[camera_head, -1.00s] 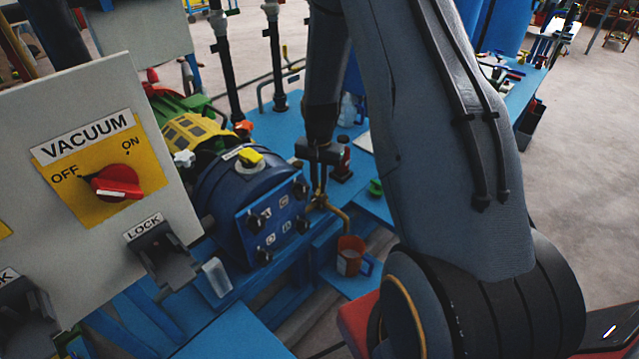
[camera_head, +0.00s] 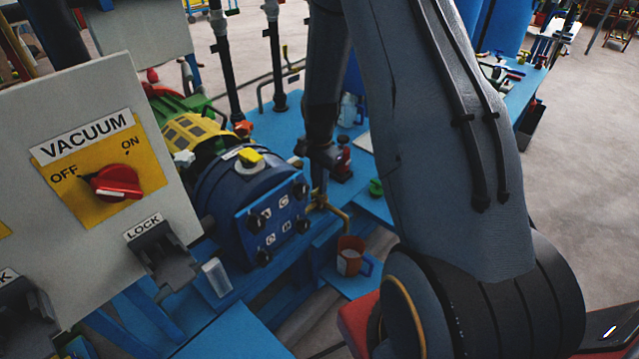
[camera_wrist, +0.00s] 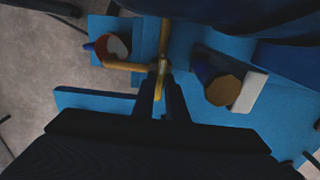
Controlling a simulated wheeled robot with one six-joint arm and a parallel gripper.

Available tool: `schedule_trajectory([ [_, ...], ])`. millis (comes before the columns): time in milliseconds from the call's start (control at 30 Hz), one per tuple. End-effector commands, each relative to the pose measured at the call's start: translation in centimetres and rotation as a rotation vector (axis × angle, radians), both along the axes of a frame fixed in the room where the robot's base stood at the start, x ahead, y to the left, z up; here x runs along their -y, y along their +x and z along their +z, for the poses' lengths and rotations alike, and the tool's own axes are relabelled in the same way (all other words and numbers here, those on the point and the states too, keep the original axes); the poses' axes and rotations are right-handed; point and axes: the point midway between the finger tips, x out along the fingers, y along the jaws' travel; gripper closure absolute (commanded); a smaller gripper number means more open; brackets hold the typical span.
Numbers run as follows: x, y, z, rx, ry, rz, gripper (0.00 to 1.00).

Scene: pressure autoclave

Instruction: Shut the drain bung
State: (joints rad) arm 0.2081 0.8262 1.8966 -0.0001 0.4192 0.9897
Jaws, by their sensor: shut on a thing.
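The drain bung (camera_wrist: 160,70) shows in the wrist view as a small brass piece at the junction of brass pipes, between my fingertips. My gripper (camera_wrist: 161,92) is shut on it from above, and the fingers hide part of it. In the head view my gripper (camera_head: 320,188) points down at the brass drain pipe (camera_head: 338,215), right of the blue vessel (camera_head: 248,190). The bung itself is too small and covered there to tell how far it is turned.
An orange-red mug (camera_head: 349,258) stands on a low blue shelf by the pipe's outlet. The vessel's lettered front plate (camera_head: 275,222) is close to my gripper's left. A dark red-and-black item (camera_head: 343,165) stands just behind. A grey panel with a red vacuum knob (camera_head: 116,182) fills the left.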

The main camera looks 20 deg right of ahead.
Motion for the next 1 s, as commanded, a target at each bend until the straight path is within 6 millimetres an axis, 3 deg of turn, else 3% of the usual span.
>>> schedule_trajectory([
  [200,0.0,0.1,0.1,0.004,-0.001,0.000,1.00],
  [233,0.0,0.1,0.1,0.004,-0.001,0.000,0.84],
  [333,0.0,0.1,0.1,0.002,0.000,0.000,0.69],
  [700,0.0,0.1,0.4,0.002,0.000,0.001,0.69],
  [1000,0.0,0.2,4.5,0.005,-0.001,0.001,0.69],
])
